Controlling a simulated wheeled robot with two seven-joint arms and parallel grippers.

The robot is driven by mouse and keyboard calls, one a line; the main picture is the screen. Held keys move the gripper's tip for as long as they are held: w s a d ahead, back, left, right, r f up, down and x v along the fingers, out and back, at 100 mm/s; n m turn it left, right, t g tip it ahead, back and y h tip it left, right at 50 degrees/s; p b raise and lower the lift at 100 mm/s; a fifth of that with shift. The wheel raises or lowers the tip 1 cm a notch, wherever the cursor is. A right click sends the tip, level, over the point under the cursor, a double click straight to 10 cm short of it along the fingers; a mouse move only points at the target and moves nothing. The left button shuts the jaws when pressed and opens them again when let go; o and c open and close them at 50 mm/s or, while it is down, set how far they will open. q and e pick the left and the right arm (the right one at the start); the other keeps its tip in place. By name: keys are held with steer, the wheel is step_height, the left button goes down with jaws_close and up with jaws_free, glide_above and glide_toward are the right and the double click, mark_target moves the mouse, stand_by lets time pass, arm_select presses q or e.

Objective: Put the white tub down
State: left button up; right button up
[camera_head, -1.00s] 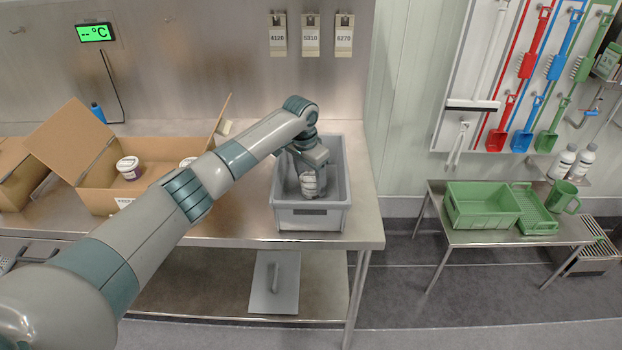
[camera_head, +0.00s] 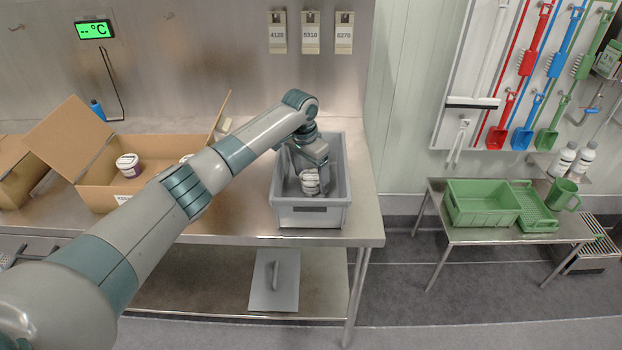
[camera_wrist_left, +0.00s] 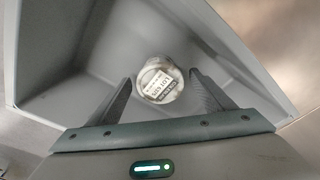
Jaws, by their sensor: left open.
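The white tub (camera_head: 310,183) stands inside the grey crate (camera_head: 312,218) on the steel table. In the left wrist view its round labelled top (camera_wrist_left: 160,80) faces the camera. My left gripper (camera_head: 309,170) reaches down into the crate over the tub. In the left wrist view its fingers (camera_wrist_left: 160,74) are open, one on each side of the tub, with a narrow gap showing on both sides. The tub's base is hard to make out. My right gripper is not in view.
An open cardboard box (camera_head: 100,198) holding tubs (camera_head: 128,167) stands left of the crate, partly behind my left arm. The crate's grey walls (camera_wrist_left: 245,65) surround the gripper. A low table (camera_head: 470,236) with green containers stands at right.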

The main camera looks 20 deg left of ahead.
mark_target(307, 178)
arm_select(q)
steer(key=r, duration=0.3)
steer(key=r+b, duration=0.1)
steer(key=r, duration=0.2)
steer(key=s+r+b, duration=0.1)
steer(key=r, duration=0.2)
steer(key=shift+a+r, duration=0.2)
steer(key=shift+a, duration=0.15)
steer(key=shift+s+r, duration=0.2)
steer(key=shift+r, duration=0.65)
